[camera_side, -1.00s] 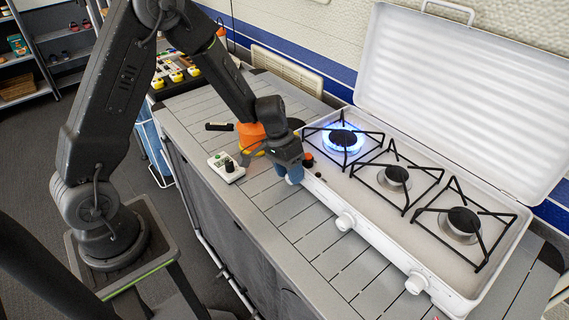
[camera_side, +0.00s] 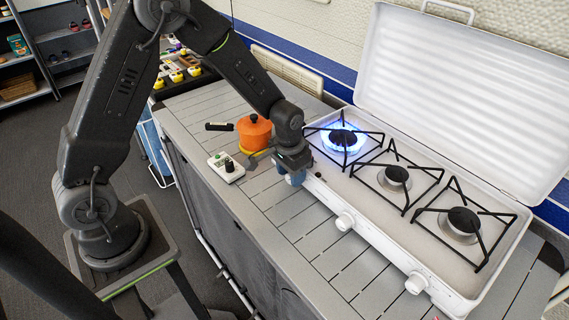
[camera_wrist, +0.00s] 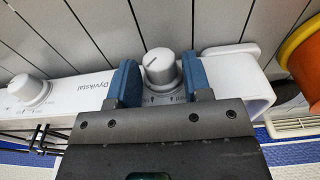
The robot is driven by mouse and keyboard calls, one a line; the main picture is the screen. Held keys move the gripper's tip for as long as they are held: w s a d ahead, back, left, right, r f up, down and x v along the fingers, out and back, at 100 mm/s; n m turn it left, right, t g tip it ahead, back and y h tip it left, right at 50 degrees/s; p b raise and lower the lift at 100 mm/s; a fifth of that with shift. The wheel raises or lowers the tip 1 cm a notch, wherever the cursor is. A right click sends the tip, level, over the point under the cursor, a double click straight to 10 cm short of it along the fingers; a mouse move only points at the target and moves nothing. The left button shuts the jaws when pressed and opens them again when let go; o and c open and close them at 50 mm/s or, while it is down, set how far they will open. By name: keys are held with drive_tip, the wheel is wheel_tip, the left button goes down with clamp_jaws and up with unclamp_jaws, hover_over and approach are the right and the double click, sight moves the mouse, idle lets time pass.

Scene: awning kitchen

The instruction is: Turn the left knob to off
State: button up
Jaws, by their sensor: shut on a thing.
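The white left knob (camera_wrist: 160,68) is on the front panel of the white stove (camera_side: 390,245), near its left end. In the wrist view it sits between the two blue fingers of my gripper (camera_wrist: 161,78), which is shut on it. A thin dark line shows on the knob's face. In the side view my gripper (camera_side: 295,179) is at the stove's left front corner and hides the left knob. The left burner (camera_side: 342,138) is lit with a blue flame.
The middle knob (camera_side: 345,221) and right knob (camera_side: 416,283) are on the same panel. The middle burner (camera_side: 397,175) and right burner (camera_side: 463,221) show no flame. An orange pot (camera_side: 254,133) and a small control box (camera_side: 226,167) stand left of my gripper.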

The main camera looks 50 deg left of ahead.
drive_tip(key=shift+d+y, duration=0.15)
drive_tip(key=shift+y, duration=0.45)
drive_tip(key=shift+d+f+y, duration=0.1)
drive_tip(key=shift+d+y, duration=0.1)
drive_tip(key=shift+y, duration=1)
drive_tip(key=o, duration=1.4)
drive_tip(key=shift+c, duration=0.2)
drive_tip(key=v, duration=0.7)
drive_tip(key=shift+a, duration=0.35)
drive_tip(key=shift+w, duration=0.1)
